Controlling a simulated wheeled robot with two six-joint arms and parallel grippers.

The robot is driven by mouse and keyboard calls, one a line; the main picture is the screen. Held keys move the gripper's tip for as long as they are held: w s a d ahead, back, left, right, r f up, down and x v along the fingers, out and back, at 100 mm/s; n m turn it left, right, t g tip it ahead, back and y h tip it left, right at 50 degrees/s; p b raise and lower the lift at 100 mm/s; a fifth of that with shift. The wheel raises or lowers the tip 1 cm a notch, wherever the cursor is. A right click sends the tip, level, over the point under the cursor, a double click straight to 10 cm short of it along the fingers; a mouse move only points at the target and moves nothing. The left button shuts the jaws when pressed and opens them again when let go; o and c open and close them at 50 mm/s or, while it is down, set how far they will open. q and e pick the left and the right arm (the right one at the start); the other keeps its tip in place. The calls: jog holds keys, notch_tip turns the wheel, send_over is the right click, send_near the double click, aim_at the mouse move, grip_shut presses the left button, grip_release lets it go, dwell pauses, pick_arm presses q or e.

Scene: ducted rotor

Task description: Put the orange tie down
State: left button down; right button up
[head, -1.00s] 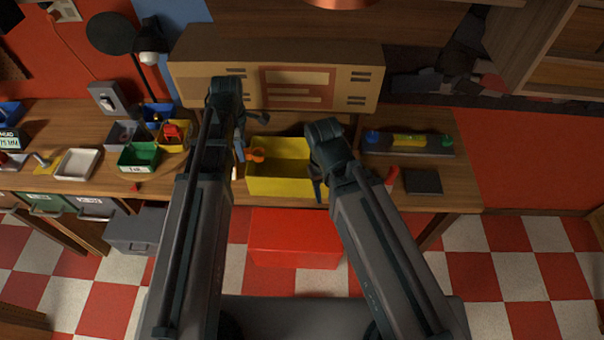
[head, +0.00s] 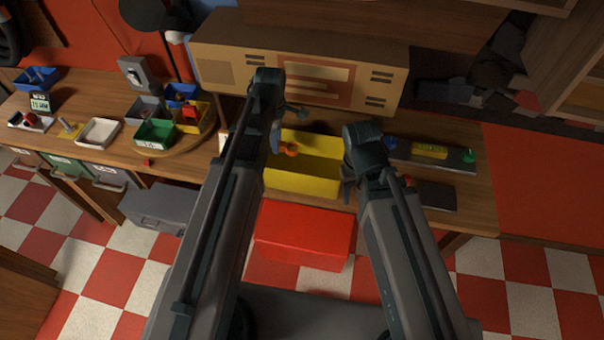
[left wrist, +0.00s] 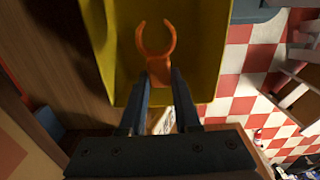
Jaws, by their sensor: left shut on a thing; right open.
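The orange tie (left wrist: 156,42) is a C-shaped clip with a short stem. My left gripper (left wrist: 160,82) is shut on its stem, and the open ring points away from the fingers. In the left wrist view the tie shows against the inside of the yellow bin (left wrist: 112,40). In the head view the tie (head: 289,149) shows at the left part of the yellow bin (head: 300,184), beside my left gripper (head: 276,140). I cannot tell its height above the bin floor. My right gripper (head: 348,188) is open and empty near the bin's right end.
A beige cabinet (head: 225,70) stands behind the bin. A green tray (head: 155,132) and a white tray (head: 98,131) sit to the left. A dark board (head: 435,152) with coloured parts and a dark pad (head: 436,195) lie to the right. A red box (head: 303,232) is below the bench edge.

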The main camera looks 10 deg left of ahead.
pick_arm(q)
jog(key=shift+d+f+b, duration=0.1)
jog(key=shift+f+b, duration=0.25)
jog(key=shift+f, duration=0.3)
notch_tip(320, 180, down, 5)
jog(key=b, duration=0.4)
jog(key=shift+r+b, duration=0.2)
jog(key=shift+b, duration=0.1)
notch_tip(320, 180, up, 8)
jog(key=a+p, duration=0.2)
jog(key=p, duration=0.6)
jog(key=b, duration=0.7)
send_over(275, 167)
notch_tip(275, 167, down, 7)
jog(key=shift+f, duration=0.1)
notch_tip(275, 167, down, 4)
jog(key=b, duration=0.3)
jog(key=shift+r+b, duration=0.2)
jog(key=shift+b, duration=0.2)
jog(key=shift+f+b, duration=0.65)
jog(key=c, duration=0.6)
grip_release()
